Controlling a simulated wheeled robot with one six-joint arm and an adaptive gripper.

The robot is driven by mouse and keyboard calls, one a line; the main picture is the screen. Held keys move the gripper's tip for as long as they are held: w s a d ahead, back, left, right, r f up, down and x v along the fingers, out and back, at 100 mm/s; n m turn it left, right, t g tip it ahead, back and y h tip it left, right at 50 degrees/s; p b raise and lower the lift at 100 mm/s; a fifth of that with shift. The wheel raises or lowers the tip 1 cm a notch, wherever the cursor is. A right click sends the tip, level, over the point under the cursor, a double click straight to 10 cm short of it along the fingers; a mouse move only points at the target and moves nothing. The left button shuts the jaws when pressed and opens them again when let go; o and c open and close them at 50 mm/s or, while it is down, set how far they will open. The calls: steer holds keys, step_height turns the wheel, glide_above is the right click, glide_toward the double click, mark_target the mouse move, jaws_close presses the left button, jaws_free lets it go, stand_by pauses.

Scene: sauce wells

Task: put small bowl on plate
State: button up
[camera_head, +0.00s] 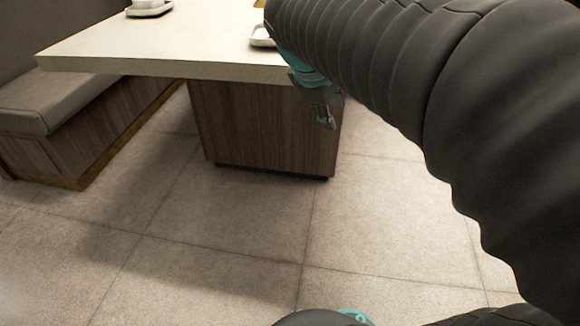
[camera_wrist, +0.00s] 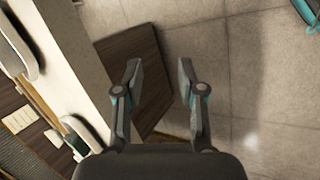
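My gripper (camera_wrist: 160,72) is open and empty, its two fingers apart over the floor beside the table edge. In the head view it hangs at the table's front edge (camera_head: 324,112), partly covered by my arm. A white plate-like dish (camera_head: 150,10) stands at the back left of the table, cut off by the top edge, with a white object on it that I cannot identify. Another white dish (camera_head: 259,42) is mostly hidden behind my arm. The wrist view shows parts of white dishes at the upper left (camera_wrist: 22,45) and lower left (camera_wrist: 86,130). I cannot make out the small bowl for certain.
The pale tabletop (camera_head: 190,45) sits on a dark wood base (camera_head: 262,125). A padded bench (camera_head: 60,95) stands at the left. A small white card-like item (camera_wrist: 18,120) lies on a dark surface at the left in the wrist view. The tiled floor (camera_head: 230,220) in front is clear.

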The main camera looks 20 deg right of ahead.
steer(key=s+a+f+m+t+y, duration=0.2)
steer(key=s+a+f+m+y, duration=0.3)
steer(key=s+a+f+m, duration=0.3)
steer(key=s+a+f, duration=0.2)
steer(key=s, duration=0.1)
steer(key=shift+s+a+f, duration=0.3)
